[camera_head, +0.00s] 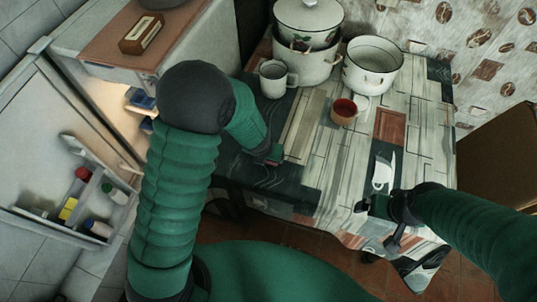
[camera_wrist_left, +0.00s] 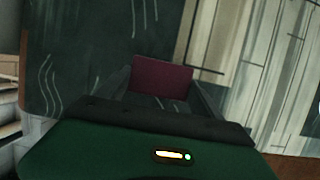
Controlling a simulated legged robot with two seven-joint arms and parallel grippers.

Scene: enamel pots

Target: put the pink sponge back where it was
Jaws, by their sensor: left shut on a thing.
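The pink sponge (camera_wrist_left: 162,80) is between the fingers of my left gripper in the left wrist view, dark pinkish-red in this light. My left gripper (camera_wrist_left: 160,100) is shut on it, above a dark, line-patterned part of the tablecloth. In the head view my left gripper (camera_head: 272,156) is at the left part of the table, and the sponge is mostly hidden there. My right gripper (camera_head: 378,224) is at the table's front right edge, its fingers apart and nothing seen between them.
On the patterned table (camera_head: 300,185) stand a grey-white mug (camera_head: 273,80), a lidded enamel pot (camera_head: 308,60), an open white pot (camera_head: 372,66) and a red-brown cup (camera_head: 343,112). An open fridge door (camera_head: 60,140) is at left. The table's middle front is mostly clear.

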